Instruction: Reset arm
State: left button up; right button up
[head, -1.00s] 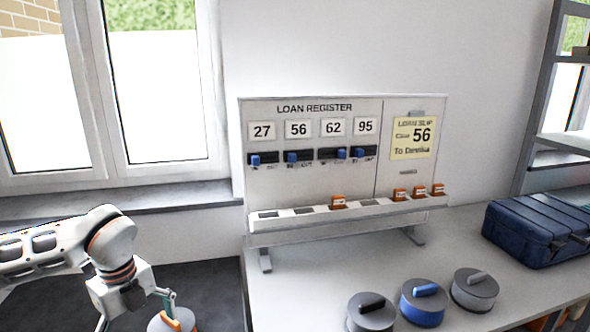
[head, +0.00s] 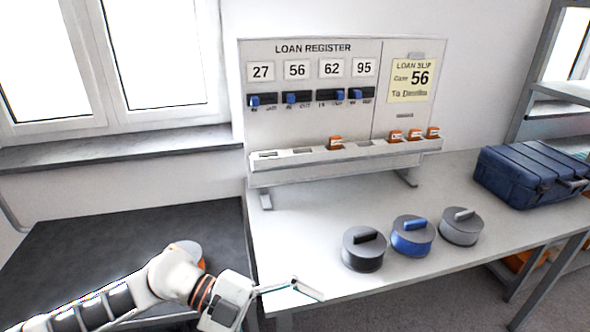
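My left gripper (head: 300,288) reaches in from the lower left, in front of the table's front left edge. Its thin finger linkage points right and looks empty; I cannot tell if the fingers are parted. The loan register board (head: 310,110) stands on the light table, with numbers 27, 56, 62 and 95 above blue sliders. The slip (head: 411,80) on it reads 56. My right gripper is not in view.
Three round lidded weights, with black (head: 364,249), blue (head: 412,236) and grey (head: 461,227) handles, stand on the light table (head: 300,245). A blue case (head: 530,173) is at the right. Several orange tags sit in the board's ledge (head: 290,168). The dark table (head: 110,240) is largely bare.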

pick_arm(q)
jog(key=w+d+r+n+t+h, duration=0.2)
jog(key=w+r+n+t+h, duration=0.35)
jog(key=n+t, duration=0.3)
jog(key=w+a+f+n+t+y, duration=0.5)
jog(key=a+f+n+t+y, duration=0.45)
jog(key=f+n+t, duration=0.2)
jog(key=s+a+f+n+g+y, duration=0.2)
jog(key=s+a+f, duration=0.4)
jog(key=f, duration=0.5)
jog(key=s+a+f+n+g+y, duration=0.3)
jog(key=s+a+f, duration=0.4)
jog(key=f, duration=0.4)
jog(key=shift+s+a+n+g+y, duration=0.3)
jog(key=shift+s+n+y, duration=0.25)
jog(key=shift+y, duration=0.65)
